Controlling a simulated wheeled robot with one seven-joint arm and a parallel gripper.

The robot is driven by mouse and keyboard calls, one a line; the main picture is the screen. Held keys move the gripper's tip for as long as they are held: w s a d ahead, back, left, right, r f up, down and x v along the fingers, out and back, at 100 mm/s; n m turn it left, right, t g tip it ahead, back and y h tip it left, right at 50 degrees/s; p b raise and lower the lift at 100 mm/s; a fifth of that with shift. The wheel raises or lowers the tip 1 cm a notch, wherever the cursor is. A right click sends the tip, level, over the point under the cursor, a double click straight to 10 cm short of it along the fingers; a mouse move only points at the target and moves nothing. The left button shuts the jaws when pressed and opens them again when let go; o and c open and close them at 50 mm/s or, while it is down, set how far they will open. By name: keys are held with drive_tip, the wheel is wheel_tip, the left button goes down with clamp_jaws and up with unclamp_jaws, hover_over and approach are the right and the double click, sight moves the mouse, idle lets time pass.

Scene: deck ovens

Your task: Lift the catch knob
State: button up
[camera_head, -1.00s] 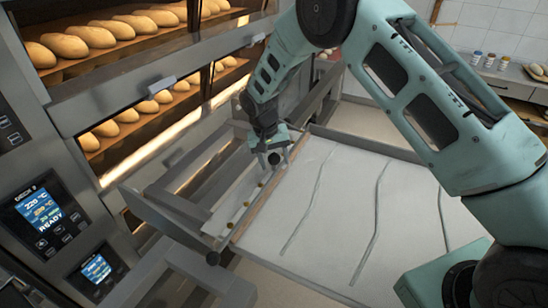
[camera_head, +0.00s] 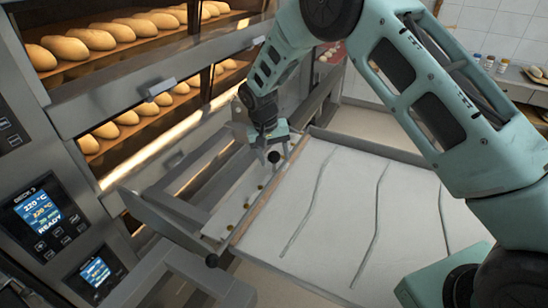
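The gripper reaches down from the arm at the side of the oven front. Its fingers are small and partly hidden by its own body, so I cannot tell whether they are open or closed around the knob. I cannot tell which knob is the catch knob.
The loader's pale cloth (camera_head: 335,225), with several raised folds, lies right of the gripper. The deck oven with loaves (camera_head: 63,46) stands at left, its control display (camera_head: 42,213) lit. A metal rail (camera_head: 165,275) is in the foreground. Jars stand on a counter (camera_head: 520,85) at the back right.

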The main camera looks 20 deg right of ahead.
drive_tip(key=shift+f, duration=0.1)
drive_tip(key=a+r+b, duration=0.3)
drive_tip(key=r+b, duration=0.2)
drive_tip(key=r, duration=1.2)
drive_tip(key=shift+w+b, duration=0.3)
drive_tip(key=shift+b, duration=0.05)
drive_tip(key=shift+a, duration=0.1)
drive_tip(key=s+a+f+n+y+b, duration=0.1)
drive_tip(key=s+a+f+n+b, duration=0.15)
drive_tip(key=s, duration=0.65)
drive_tip(key=s+a+f+n+y+b, duration=0.1)
drive_tip(key=s+a+n, duration=0.25)
drive_tip(key=s, duration=0.55)
drive_tip(key=s+d+f+n+b, duration=0.1)
drive_tip(key=s+f, duration=0.3)
drive_tip(key=s, duration=0.6)
drive_tip(key=s+d+f+n+b, duration=0.1)
drive_tip(key=s+d+f+n, duration=0.1)
drive_tip(key=s, duration=0.8)
wheel_tip(320, 180, down, 2)
drive_tip(key=shift+s+n+y+b, duration=0.3)
drive_tip(key=shift+n+y, duration=0.1)
drive_tip(key=shift+n, duration=0.1)
drive_tip(key=shift+c, duration=0.4)
